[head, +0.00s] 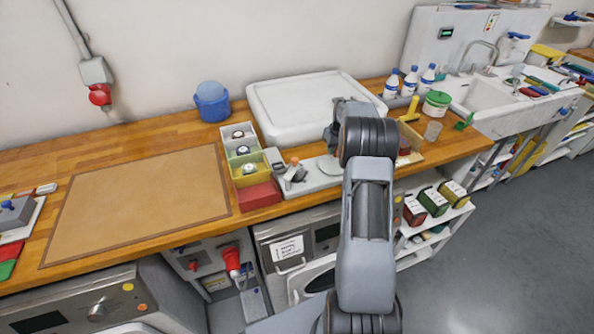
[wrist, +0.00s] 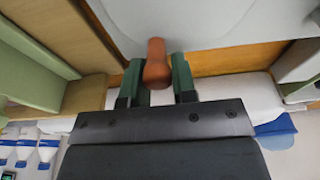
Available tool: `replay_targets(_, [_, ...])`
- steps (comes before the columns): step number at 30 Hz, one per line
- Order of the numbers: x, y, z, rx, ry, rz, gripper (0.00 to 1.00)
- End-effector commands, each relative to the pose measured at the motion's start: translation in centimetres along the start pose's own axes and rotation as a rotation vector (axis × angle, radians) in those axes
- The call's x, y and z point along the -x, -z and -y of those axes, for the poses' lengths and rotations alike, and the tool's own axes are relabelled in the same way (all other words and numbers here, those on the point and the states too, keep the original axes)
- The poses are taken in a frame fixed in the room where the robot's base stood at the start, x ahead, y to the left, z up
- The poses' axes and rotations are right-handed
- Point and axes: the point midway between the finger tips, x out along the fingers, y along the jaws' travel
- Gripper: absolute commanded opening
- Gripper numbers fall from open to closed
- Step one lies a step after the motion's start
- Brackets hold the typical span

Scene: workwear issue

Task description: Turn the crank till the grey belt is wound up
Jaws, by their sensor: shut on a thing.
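My gripper (wrist: 158,66) is shut on an orange-brown crank handle (wrist: 156,60) in the wrist view, with one green-padded finger on each side. The handle stands out in front of a pale grey surface (wrist: 220,18). In the head view my own arm hides the gripper and the handle. A low grey plate (head: 318,178), perhaps part of the winder, lies on the bench left of my arm. I cannot make out the grey belt in either view.
A small grey device with an orange top (head: 292,172) sits beside a column of compartments with round items (head: 243,155). A white tray (head: 262,105) lies behind. Bottles (head: 410,82) and a green-lidded tub (head: 436,103) stand right. A brown mat (head: 140,205) lies bare at left.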

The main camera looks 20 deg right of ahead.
Motion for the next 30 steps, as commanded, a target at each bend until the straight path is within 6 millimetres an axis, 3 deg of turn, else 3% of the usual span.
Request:
replay_targets(12, [-0.4, -0.6, 3.4, -0.001, 0.007, 0.011, 0.15])
replay_targets(30, [0.6, -3.3, 6.4, -0.002, 0.006, 0.008, 0.15])
